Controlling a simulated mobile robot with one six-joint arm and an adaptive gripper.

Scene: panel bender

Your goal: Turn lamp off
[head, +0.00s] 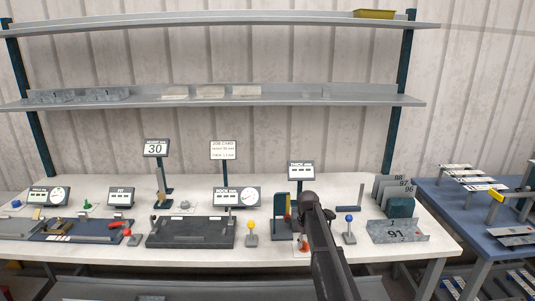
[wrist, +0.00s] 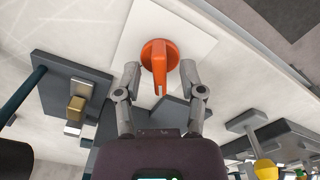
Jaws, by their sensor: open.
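An orange rotary knob (wrist: 160,62) with a pointer-like handle sits on a white square plate (wrist: 125,40) in the wrist view. In the head view a small part of the orange knob (head: 304,245) shows beside my arm on the white bench. My gripper (wrist: 160,70) is open, with one finger on each side of the knob's handle and gaps between. Whether the fingertips are down at the knob's height I cannot tell. In the head view my gripper (head: 307,205) is dark and mostly hides the area behind it. No lamp can be made out for certain.
A yellow-knobbed lever (head: 251,235) stands left of my arm and a blue-knobbed lever (head: 349,232) right of it. A display stand (head: 301,171) rises behind. A bent plate marked 91 (head: 395,233) lies to the right, and a black fixture (head: 190,232) to the left.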

